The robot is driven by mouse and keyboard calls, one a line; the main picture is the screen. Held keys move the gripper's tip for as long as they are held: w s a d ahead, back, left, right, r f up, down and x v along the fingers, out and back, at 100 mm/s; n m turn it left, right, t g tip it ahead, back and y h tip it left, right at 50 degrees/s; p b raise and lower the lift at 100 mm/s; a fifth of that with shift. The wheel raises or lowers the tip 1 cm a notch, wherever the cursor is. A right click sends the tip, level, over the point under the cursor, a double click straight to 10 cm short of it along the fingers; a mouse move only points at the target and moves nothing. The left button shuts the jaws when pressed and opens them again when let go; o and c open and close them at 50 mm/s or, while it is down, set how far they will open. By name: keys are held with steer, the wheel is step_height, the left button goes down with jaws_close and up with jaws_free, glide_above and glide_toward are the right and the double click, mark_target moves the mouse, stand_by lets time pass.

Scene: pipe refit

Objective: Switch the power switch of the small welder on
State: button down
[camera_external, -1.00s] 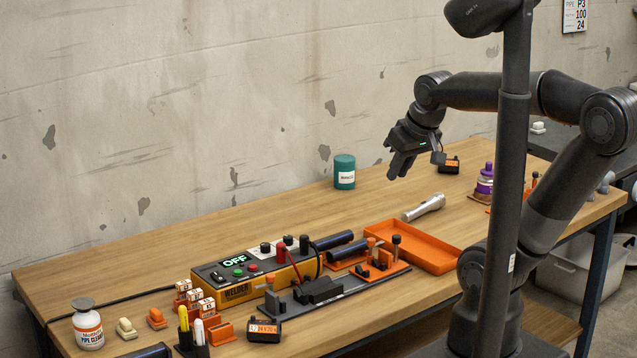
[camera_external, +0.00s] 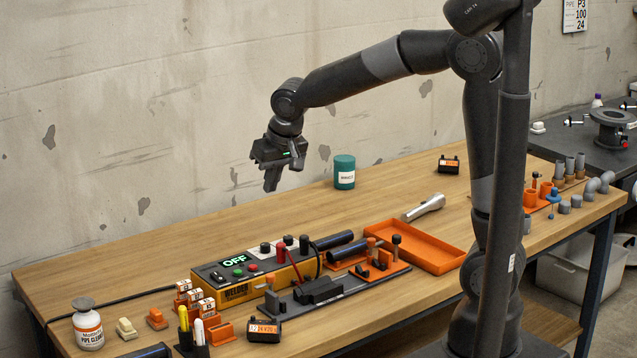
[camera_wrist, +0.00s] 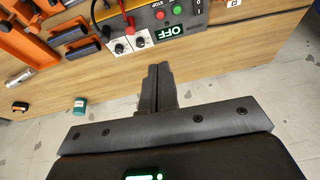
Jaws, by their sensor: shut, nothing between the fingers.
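The small yellow welder (camera_external: 240,293) sits on the bench with its display (camera_external: 234,260) reading OFF. It also shows upside down in the wrist view, with the OFF display (camera_wrist: 171,30) near the top. A dark power switch (camera_external: 217,276) is at the left end of its panel; in the wrist view the switch (camera_wrist: 197,8) is near the top edge, by marks that look like 0 and I. My gripper (camera_external: 270,187) is shut and empty, pointing down, well above the panel and toward the wall. In the wrist view its fingertips (camera_wrist: 158,68) are together, apart from the welder.
A clamp rail (camera_external: 330,290) with black blocks lies in front of the welder. An orange tray (camera_external: 430,262), a flashlight (camera_external: 423,207) and a teal can (camera_external: 344,172) stand to the right. A white bottle (camera_external: 88,328) is at front left. The wood behind the welder is mostly clear.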

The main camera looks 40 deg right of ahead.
glide_above(215, 273)
steer(key=s, duration=0.5)
step_height(215, 273, down, 6)
steer(key=shift+f, duration=0.2)
steer(key=x, duration=0.9)
steer(key=s+x, duration=0.1)
steer(key=x, duration=0.3)
steer(key=shift+w+f, duration=0.15)
steer(key=shift+f, duration=0.45)
steer(key=shift+d+f, duration=0.1)
